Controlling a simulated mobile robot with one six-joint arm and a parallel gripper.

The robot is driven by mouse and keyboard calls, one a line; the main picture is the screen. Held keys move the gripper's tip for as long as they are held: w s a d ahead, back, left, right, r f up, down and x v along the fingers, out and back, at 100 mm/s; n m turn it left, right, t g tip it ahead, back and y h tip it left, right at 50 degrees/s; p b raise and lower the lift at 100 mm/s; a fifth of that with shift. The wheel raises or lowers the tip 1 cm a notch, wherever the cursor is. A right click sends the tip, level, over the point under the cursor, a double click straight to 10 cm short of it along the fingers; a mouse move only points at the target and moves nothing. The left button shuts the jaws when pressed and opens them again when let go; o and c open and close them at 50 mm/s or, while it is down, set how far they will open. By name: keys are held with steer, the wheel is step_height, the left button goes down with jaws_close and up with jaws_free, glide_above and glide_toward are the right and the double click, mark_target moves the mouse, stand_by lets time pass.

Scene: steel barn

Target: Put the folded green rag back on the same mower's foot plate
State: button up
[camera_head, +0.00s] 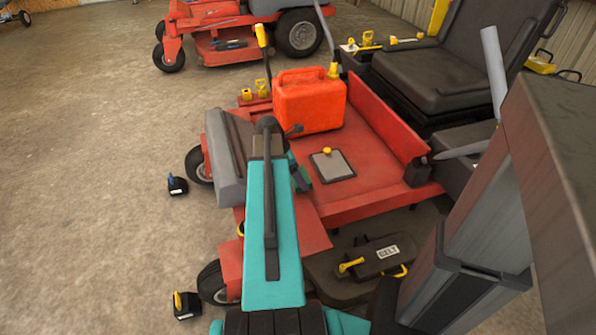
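The near red mower's foot plate (372,171) fills the middle of the view, with a grey pad (331,166) on it. My teal arm reaches over the plate's left part. My gripper (299,174) is mostly hidden behind the arm, low over the plate just left of the grey pad; its fingers cannot be made out. A small dark green patch shows there at the arm's right edge; I cannot tell whether it is the folded green rag or part of the gripper. No other green rag is visible.
A red fuel can (309,101) stands at the back of the foot plate. A yellow knob (327,151) sits on the pad's far edge. A black seat (430,75) is at the right. A dark case labelled BELT (378,257) lies below the plate. Another red mower (230,45) stands behind.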

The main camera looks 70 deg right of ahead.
steer(key=shift+w+d+f+b, duration=0.1)
steer(key=shift+w+d, duration=0.2)
steer(key=shift+d, duration=0.55)
steer(key=shift+w+d+f+b, duration=0.1)
steer(key=shift+w+d, duration=0.25)
steer(key=shift+d, duration=0.45)
steer(key=shift+w+d+f+b, duration=0.1)
steer(key=shift+w+d, duration=0.2)
steer(key=shift+d, duration=0.55)
steer(key=shift+f+b, duration=0.5)
steer(key=shift+f, duration=1.2)
steer(key=shift+f, duration=0.1)
steer(key=o, duration=1)
steer(key=shift+o, duration=0.2)
steer(key=p+v, duration=0.2)
steer(key=v, duration=1)
